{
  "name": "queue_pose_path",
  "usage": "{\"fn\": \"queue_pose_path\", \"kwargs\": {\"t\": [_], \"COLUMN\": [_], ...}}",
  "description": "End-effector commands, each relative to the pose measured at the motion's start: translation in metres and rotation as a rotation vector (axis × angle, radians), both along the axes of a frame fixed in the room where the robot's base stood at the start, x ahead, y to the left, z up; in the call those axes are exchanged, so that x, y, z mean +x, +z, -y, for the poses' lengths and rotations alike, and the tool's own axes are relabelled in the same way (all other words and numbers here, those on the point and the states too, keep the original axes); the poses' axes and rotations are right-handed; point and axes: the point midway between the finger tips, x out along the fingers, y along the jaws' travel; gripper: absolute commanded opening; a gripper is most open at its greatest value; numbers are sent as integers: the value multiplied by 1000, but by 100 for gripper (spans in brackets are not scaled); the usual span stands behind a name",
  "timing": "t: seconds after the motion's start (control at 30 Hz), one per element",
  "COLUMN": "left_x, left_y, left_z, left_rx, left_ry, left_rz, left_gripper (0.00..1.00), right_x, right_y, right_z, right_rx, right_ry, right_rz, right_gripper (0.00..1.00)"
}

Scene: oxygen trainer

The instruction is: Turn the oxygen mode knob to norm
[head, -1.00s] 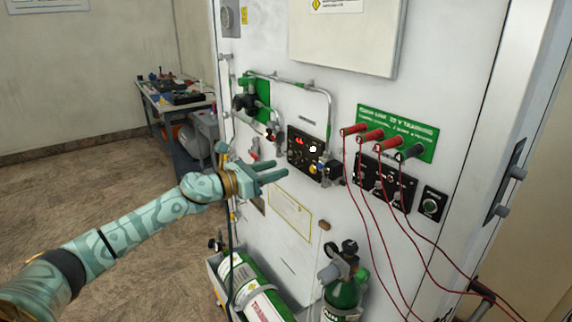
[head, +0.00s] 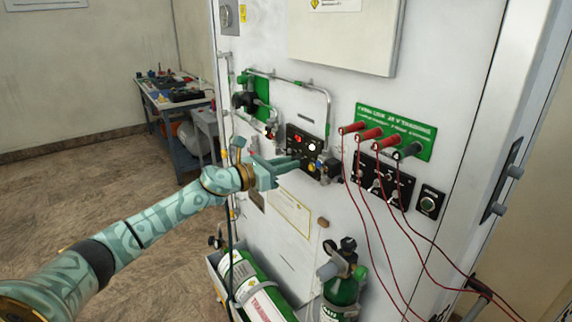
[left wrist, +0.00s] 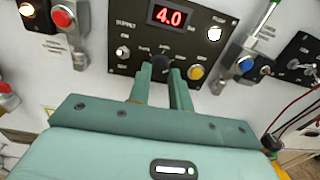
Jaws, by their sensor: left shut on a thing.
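The black control panel (head: 305,140) is on the white wall in the head view, with a red display. In the left wrist view the display (left wrist: 167,16) reads 4.0. A dark round knob (left wrist: 160,61) is below the display, with small white labels around it too blurred to read surely. My left gripper (left wrist: 160,74) has its two green fingers shut on this knob, one on each side. In the head view my left gripper (head: 296,162) reaches the lower left of the panel and hides the knob. My right gripper is not in view.
A yellow knob (left wrist: 196,72) is close right of the fingers. A white toggle (left wrist: 122,53) is left. A red button (left wrist: 62,17) and a blue knob (left wrist: 245,65) flank the panel. Red cables (head: 372,220) hang at right.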

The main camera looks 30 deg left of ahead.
Motion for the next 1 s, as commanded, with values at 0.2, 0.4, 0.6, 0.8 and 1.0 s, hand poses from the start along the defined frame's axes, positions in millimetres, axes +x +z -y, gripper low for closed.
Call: {"fn": "queue_pose_path", "kwargs": {"t": [0.2,0.4,0.6,0.8,1.0], "left_x": [0,0,0,0,0], "left_y": [1,2,2,2,2], "left_z": [0,0,0,0,0], "left_rx": [-51,-167,-334,-510,-686], "left_ry": [0,0,1,2,1], "left_rz": [-21,-68,-137,-211,-283], "left_gripper": [0,0,0,0,0], "right_x": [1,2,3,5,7], "right_y": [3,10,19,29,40], "right_z": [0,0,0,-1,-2], "right_rx": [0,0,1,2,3], "right_ry": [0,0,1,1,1], "right_rz": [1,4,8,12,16], "right_gripper": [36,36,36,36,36]}}
